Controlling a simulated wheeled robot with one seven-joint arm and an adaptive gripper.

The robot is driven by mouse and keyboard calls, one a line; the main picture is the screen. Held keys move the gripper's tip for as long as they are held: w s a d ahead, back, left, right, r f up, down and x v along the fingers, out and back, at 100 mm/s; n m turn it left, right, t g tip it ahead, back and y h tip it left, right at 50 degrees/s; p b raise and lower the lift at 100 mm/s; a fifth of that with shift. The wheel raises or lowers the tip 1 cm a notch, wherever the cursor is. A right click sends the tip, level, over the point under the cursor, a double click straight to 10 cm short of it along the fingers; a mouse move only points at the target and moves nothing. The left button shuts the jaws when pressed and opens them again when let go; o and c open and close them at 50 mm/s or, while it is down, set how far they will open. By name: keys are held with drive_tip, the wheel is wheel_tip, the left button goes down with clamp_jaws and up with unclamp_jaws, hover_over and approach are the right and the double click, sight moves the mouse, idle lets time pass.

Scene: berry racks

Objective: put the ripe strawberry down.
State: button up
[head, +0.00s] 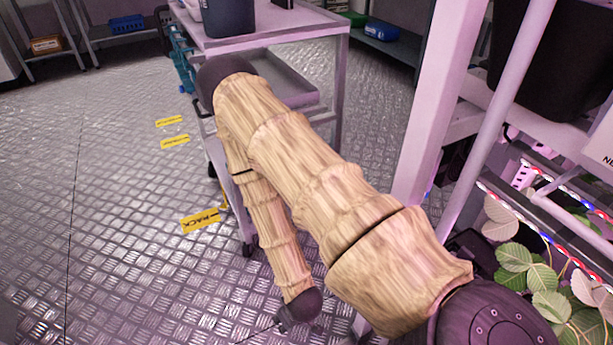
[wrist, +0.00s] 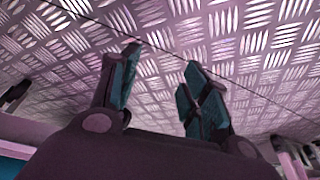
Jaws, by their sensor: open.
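No strawberry shows in either view. In the wrist view my gripper (wrist: 162,62) is open, with its two teal-padded fingers apart and nothing between them. Bare metal floor (wrist: 250,60) shows beyond the fingertips. In the head view my arm reaches up to its elbow and folds back down to a dark joint low in the picture. The gripper's fingers cannot be made out there.
A pale cart (head: 335,40) with a lower tray stands behind my arm, a dark container (head: 228,17) on its top. A plant rack (head: 430,110) with leaves (head: 530,270) is close on the right. Yellow labels (head: 200,220) mark the floor. The left floor is clear.

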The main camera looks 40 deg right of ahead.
drive_tip(key=s+a+g, duration=0.2)
drive_tip(key=s+g, duration=0.1)
drive_tip(key=s, duration=0.7)
drive_tip(key=shift+s+a+r+n, duration=0.2)
drive_tip(key=shift+n, duration=0.1)
drive_tip(key=shift+r, duration=0.1)
drive_tip(key=shift+o, duration=0.2)
wheel_tip(320, 180, up, 40)
drive_tip(key=p, duration=3.9)
drive_tip(key=shift+f+p, duration=0.2)
drive_tip(key=shift+p, duration=0.2)
drive_tip(key=shift+o, duration=0.2)
drive_tip(key=shift+f, duration=0.1)
